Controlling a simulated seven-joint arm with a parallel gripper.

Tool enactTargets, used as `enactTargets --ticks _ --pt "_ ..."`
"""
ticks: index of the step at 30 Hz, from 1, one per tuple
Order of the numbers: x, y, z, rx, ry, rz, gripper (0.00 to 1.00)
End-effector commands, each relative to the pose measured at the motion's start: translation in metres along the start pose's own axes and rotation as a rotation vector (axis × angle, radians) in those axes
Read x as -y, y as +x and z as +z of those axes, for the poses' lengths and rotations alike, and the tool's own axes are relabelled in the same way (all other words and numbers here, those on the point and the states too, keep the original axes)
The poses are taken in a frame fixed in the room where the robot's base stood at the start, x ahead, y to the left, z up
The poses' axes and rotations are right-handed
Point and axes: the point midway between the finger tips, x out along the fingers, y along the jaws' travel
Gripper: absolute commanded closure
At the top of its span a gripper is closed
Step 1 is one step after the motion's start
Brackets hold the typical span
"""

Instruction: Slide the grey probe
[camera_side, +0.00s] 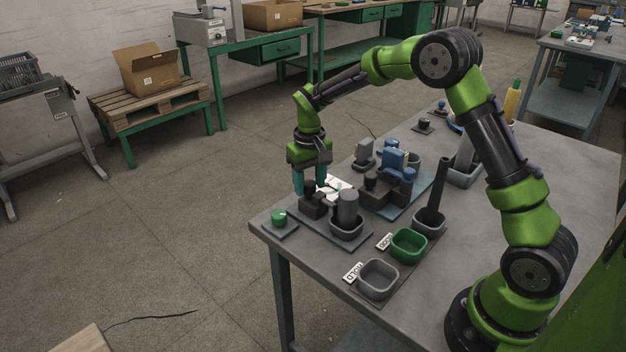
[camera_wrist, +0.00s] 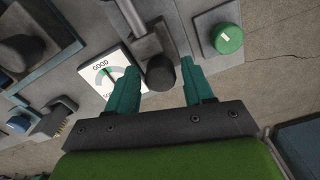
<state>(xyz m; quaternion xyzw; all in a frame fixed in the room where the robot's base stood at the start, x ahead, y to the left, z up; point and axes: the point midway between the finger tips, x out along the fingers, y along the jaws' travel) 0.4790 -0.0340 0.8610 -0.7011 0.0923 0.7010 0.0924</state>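My gripper (camera_side: 310,190) points down over the small fixture at the front left of the bench, its two teal fingers apart. In the wrist view my gripper (camera_wrist: 160,78) has a dark round knob (camera_wrist: 160,74) between its fingertips, with gaps on both sides. In the side view the fingers partly hide the dark block (camera_side: 312,206) of this fixture. I cannot tell for sure which part is the grey probe. Contact with the knob is not visible.
A green button (camera_side: 279,216) sits left of the fixture. A green bin (camera_side: 408,244), a grey bin (camera_side: 378,278) and a dark upright post (camera_side: 438,190) stand to the right. Blue-and-black machinery (camera_side: 393,163) is behind.

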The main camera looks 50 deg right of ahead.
Motion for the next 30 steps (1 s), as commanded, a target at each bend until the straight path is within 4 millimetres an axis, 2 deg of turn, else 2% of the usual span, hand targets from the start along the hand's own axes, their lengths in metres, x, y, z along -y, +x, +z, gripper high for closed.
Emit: enactTargets --ticks 1,9,10,15,24,30 --pt "0.0 0.0 0.0 0.0 0.0 0.0 0.56" --pt "0.001 -0.001 0.0 0.0 -0.001 -0.002 0.98" --pt "0.001 -0.001 0.0 0.0 -0.001 -0.002 1.0" --pt "0.002 -0.001 -0.001 0.0 -0.001 -0.004 1.0" --pt "0.011 -0.001 -0.028 0.002 0.002 -0.007 1.0" --pt "0.013 -0.002 -0.032 -0.003 -0.001 -0.008 1.0"
